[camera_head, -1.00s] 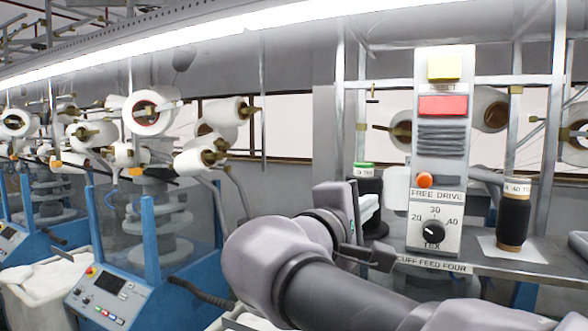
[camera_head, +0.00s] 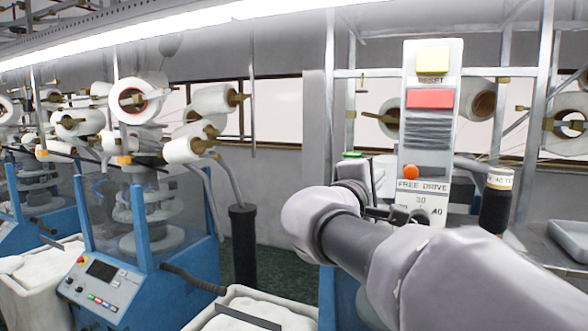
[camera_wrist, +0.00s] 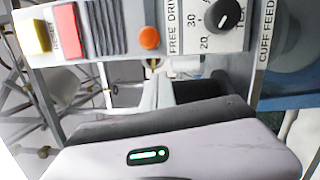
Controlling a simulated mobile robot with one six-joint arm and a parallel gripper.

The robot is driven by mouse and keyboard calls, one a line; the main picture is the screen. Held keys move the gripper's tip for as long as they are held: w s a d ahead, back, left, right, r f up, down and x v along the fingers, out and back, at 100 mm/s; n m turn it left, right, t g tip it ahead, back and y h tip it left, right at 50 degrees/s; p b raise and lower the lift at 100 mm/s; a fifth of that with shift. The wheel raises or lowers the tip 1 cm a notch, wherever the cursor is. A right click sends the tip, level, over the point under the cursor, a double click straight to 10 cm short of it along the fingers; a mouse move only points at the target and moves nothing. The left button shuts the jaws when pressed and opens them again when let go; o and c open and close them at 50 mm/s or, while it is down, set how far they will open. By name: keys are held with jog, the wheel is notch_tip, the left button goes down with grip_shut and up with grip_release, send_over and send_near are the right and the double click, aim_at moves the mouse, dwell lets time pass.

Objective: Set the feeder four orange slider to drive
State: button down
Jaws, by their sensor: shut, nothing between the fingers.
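The orange slider (camera_head: 410,171) is a round knob on the upright grey control panel (camera_head: 428,55), just above the "FREE DRIVE" label (camera_head: 423,187). It sits at the left end, over the word FREE. The wrist view shows the panel turned sideways, with the orange slider (camera_wrist: 149,38) beside FREE and the "CUFF FEED" label (camera_wrist: 265,35) partly visible. My gripper (camera_head: 398,213) is shut and empty, in front of the panel's lower part, below the slider and apart from it. It hides part of the dial. In the wrist view its fingertips are hard to make out.
Above the slider are a ribbed grey block (camera_head: 428,130), a red button (camera_head: 431,98) and a yellow reset button (camera_head: 432,60). The black dial (camera_wrist: 222,15) is below it. A dark yarn cone (camera_head: 496,205) stands right of the panel. A grey tray (camera_head: 570,240) lies farther right.

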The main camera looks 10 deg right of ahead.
aim_at(411, 171)
jog(key=s+d+b, duration=0.1)
jog(key=d, duration=0.1)
jog(key=s+d+b, duration=0.1)
jog(key=s+d, duration=0.1)
jog(key=s+d+b, duration=0.2)
jog(key=d, duration=0.1)
jog(key=shift+r, duration=0.35)
jog(key=shift+f, duration=0.1)
